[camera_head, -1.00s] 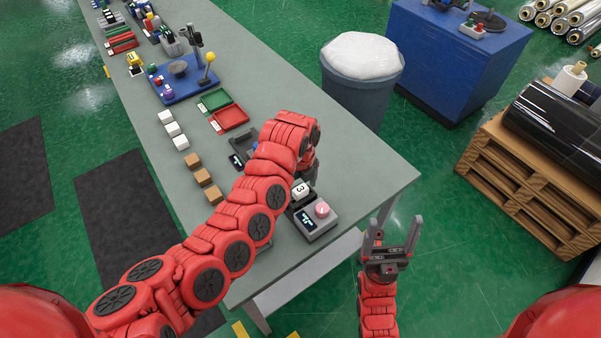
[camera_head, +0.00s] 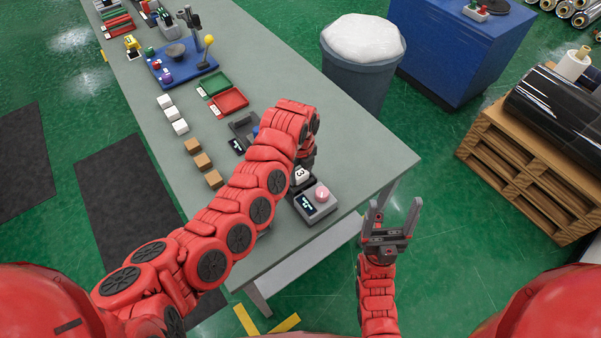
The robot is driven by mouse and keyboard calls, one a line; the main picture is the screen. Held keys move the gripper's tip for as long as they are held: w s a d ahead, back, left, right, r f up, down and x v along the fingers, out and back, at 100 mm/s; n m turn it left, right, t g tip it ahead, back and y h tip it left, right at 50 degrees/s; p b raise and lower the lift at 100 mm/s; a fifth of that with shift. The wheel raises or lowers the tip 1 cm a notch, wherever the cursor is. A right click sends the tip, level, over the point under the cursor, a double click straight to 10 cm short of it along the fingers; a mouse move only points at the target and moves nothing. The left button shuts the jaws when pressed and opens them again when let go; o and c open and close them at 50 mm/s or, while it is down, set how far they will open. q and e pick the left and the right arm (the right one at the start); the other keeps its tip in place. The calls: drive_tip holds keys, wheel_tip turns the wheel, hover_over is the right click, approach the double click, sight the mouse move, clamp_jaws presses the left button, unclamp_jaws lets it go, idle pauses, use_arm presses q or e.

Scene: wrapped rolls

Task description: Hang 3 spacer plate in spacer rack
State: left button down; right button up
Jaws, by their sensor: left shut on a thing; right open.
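A white piece marked "3" (camera_head: 301,175) is beside the grey device with the pink button, at the near end of the table. My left gripper (camera_head: 303,167) is shut at this piece, low over the table; my arm hides most of the fingers and the contact. I cannot tell whether the piece still touches the surface below. My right gripper (camera_head: 391,217) is open and empty, fingers upward, off the table's near right side. I cannot tell for sure which thing is the spacer rack; red and green slatted holders (camera_head: 116,22) stand at the far left end.
The grey device (camera_head: 325,208) has a display and pink button. A dark holder (camera_head: 240,127), red and green trays (camera_head: 229,101), white blocks (camera_head: 172,114), brown blocks (camera_head: 203,161) and a blue stand (camera_head: 184,71) occupy the grey table (camera_head: 350,150). A bin (camera_head: 362,75) stands behind.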

use_arm(q)
drive_tip(key=shift+s+d+p, duration=0.1)
drive_tip(key=shift+s+p, duration=0.05)
drive_tip(key=shift+p, duration=0.45)
idle(0.3)
drive_tip(key=shift+c, duration=0.6)
unclamp_jaws()
wheel_tip(320, 180, up, 8)
drive_tip(key=b, duration=0.4)
wheel_tip(320, 180, up, 9)
drive_tip(key=p, duration=0.8)
drive_tip(key=shift+r, duration=0.2)
